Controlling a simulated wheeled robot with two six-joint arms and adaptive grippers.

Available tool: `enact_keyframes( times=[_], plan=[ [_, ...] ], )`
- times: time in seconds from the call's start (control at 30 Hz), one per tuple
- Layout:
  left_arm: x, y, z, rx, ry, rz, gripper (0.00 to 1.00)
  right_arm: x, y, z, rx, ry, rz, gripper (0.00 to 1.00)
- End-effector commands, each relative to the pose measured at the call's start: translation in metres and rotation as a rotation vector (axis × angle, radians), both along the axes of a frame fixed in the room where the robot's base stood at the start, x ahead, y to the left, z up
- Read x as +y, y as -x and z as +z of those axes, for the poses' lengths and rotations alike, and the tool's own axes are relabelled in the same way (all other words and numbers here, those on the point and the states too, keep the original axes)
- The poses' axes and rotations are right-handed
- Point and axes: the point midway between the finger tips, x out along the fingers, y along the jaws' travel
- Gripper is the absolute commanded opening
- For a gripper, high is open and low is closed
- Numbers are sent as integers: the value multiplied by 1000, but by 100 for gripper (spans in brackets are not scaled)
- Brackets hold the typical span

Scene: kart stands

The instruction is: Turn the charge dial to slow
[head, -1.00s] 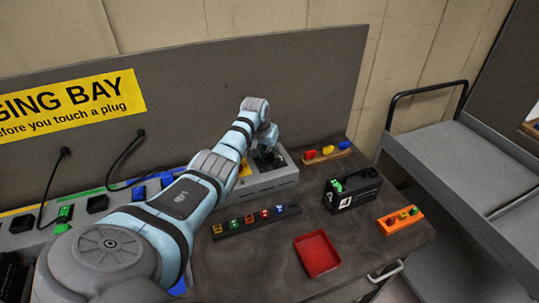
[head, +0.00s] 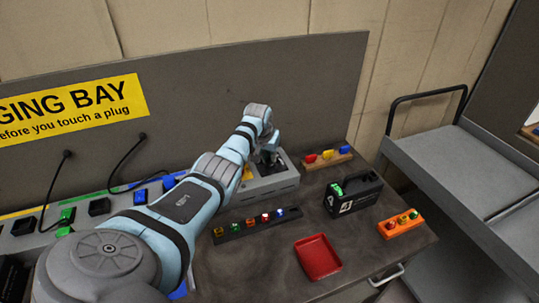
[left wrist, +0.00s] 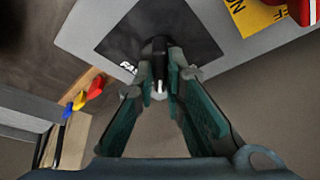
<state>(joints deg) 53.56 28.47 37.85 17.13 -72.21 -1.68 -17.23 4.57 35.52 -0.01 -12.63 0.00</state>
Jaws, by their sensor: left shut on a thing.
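The charge dial (left wrist: 157,50) is a dark knob with a white pointer mark, on a black plate (left wrist: 122,45) with partly legible white lettering that looks like "FAST". The plate is on top of the grey charger box (head: 274,187), which stands at the back of the bench in the head view. My left gripper (left wrist: 158,88) is over the plate with its teal fingers closed on the dial. It also shows in the head view (head: 268,160), where it hides the dial. The rest of the lettering is hidden. My right gripper is not in view.
A strip of coloured plugs (head: 250,225), a red tray (head: 318,257), a black battery case (head: 352,194) and an orange block (head: 401,224) lie on the bench. A wooden rack (head: 327,159) stands right of the charger. A grey cart (head: 445,165) is at the right.

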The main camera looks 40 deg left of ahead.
Motion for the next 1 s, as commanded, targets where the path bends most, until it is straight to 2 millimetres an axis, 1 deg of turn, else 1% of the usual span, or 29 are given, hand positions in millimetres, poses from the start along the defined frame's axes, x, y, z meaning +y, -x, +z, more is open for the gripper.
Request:
enact_keyframes(
  times=[0.03, 0.23, 0.43, 0.57, 0.7, 1.0],
  plan=[
    [-1, -1, 2, -1, 0, 18, 0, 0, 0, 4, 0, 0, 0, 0],
    [-1, -1, 3, -2, 0, 145, 0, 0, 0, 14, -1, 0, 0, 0],
    [-2, -2, 2, -4, 2, 315, 0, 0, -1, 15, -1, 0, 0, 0],
    [-2, -3, 0, -6, 1, 427, 0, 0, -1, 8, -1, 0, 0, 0],
    [-2, -4, -1, -8, 1, 536, 0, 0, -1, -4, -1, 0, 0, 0],
    [-2, -4, -1, -8, 0, 697, 0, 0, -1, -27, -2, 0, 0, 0]
  ],
)
